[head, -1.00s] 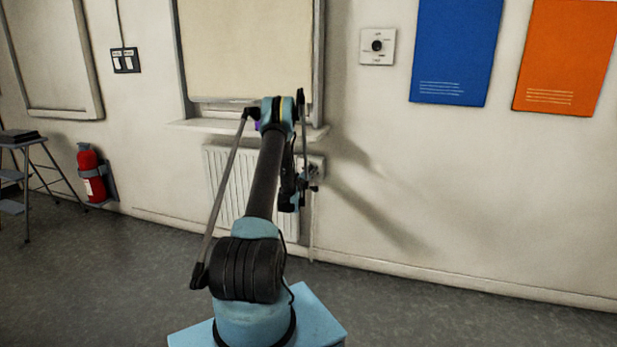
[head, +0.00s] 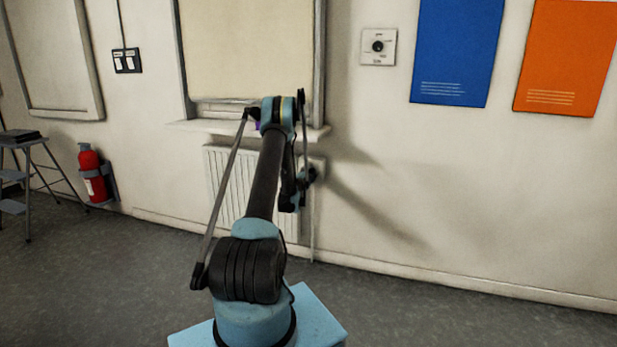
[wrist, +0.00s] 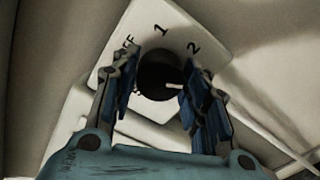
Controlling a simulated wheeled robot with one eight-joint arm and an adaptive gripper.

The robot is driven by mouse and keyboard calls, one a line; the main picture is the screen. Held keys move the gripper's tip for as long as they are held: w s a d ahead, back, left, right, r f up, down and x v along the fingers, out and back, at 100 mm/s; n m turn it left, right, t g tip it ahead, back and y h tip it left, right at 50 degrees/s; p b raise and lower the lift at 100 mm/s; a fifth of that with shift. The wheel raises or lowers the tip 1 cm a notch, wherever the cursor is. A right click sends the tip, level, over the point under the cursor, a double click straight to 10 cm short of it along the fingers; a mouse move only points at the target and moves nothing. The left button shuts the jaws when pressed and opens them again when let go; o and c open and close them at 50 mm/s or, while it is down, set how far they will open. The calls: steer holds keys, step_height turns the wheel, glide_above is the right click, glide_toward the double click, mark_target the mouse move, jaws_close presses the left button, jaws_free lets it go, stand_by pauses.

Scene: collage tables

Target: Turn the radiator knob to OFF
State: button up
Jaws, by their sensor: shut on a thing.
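The radiator knob (wrist: 156,68) is a round black dial on a pale plate (wrist: 207,20) in the wrist view. The plate reads OFF at left, 1 at top and 2 at right. The knob's white pointer mark points right and slightly down, below the 2. My gripper (wrist: 160,88) is shut on the knob, one finger on each side. In the head view, my gripper (head: 306,177) is a dark shape at the right end of the white radiator (head: 225,180). My arm covers part of the radiator, and the knob cannot be made out there.
A window sill (head: 200,126) juts out above the radiator. A wall dial plate (head: 378,47), a blue poster (head: 456,50) and an orange poster (head: 565,55) hang at right. A fire extinguisher (head: 93,175) and a step stool (head: 20,170) stand at left. The floor at right is clear.

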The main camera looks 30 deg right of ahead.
steer(key=n, duration=0.7)
steer(key=shift+w, duration=0.1)
steer(key=n, duration=0.4)
steer(key=shift+w, duration=0.1)
steer(key=n, duration=0.3)
steer(key=shift+a+n, duration=0.1)
steer(key=shift+n, duration=0.2)
steer(key=n, duration=0.3)
steer(key=shift+w+n, duration=0.1)
steer(key=shift+n, duration=0.2)
steer(key=n, duration=0.3)
steer(key=shift+a+n, duration=0.15)
steer(key=shift+n, duration=0.25)
steer(key=n, duration=0.4)
steer(key=shift+n, duration=1.8)
steer(key=shift+a, duration=0.1)
